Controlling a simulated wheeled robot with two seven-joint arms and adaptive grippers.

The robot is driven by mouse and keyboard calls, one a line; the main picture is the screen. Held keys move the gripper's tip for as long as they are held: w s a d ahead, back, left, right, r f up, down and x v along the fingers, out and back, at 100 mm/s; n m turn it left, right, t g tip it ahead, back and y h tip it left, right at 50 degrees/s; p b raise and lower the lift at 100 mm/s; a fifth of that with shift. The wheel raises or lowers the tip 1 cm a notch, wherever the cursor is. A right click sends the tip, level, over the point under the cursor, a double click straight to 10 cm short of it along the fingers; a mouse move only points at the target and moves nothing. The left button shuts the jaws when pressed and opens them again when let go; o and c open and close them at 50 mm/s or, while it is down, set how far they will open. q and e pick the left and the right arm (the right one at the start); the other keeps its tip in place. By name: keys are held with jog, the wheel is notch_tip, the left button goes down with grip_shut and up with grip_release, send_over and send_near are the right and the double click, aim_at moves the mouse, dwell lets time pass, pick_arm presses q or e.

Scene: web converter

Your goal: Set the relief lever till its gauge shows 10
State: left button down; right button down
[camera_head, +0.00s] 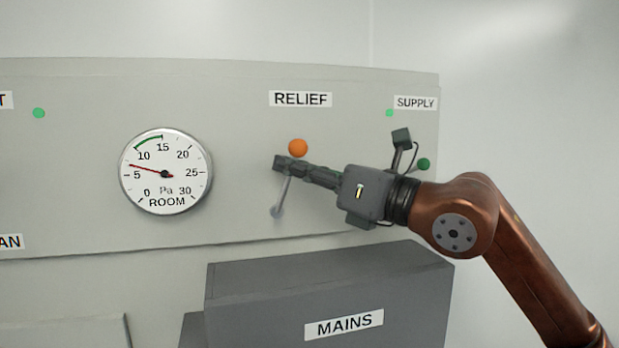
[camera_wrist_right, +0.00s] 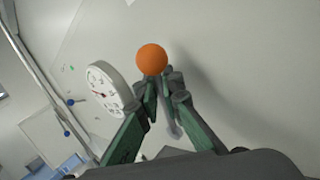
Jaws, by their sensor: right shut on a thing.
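The relief lever has an orange ball knob (camera_head: 298,147) on a grey rod (camera_head: 281,192), under the RELIEF label (camera_head: 300,99). The rod stands nearly upright, leaning a little right at the top. My right gripper (camera_head: 284,164) is shut on the lever just below the knob. In the right wrist view the orange knob (camera_wrist_right: 152,59) sits just beyond the fingertips (camera_wrist_right: 162,92). The round ROOM gauge (camera_head: 166,171), in Pa, has its red needle a little above 5, below 10. A green arc spans about 10 to 15. My left gripper is not in view.
A dark grey MAINS box (camera_head: 325,290) juts out below the panel (camera_head: 240,120). A SUPPLY label (camera_head: 416,103) and a green knob (camera_head: 423,164) are at the right, close to my right wrist. The panel between gauge and lever is clear.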

jog(key=shift+r, duration=0.1)
jog(key=c, duration=2.3)
grip_release()
jog(key=shift+c, duration=0.2)
jog(key=shift+d, duration=0.1)
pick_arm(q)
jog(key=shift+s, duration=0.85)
pick_arm(e)
jog(key=v, duration=1.2)
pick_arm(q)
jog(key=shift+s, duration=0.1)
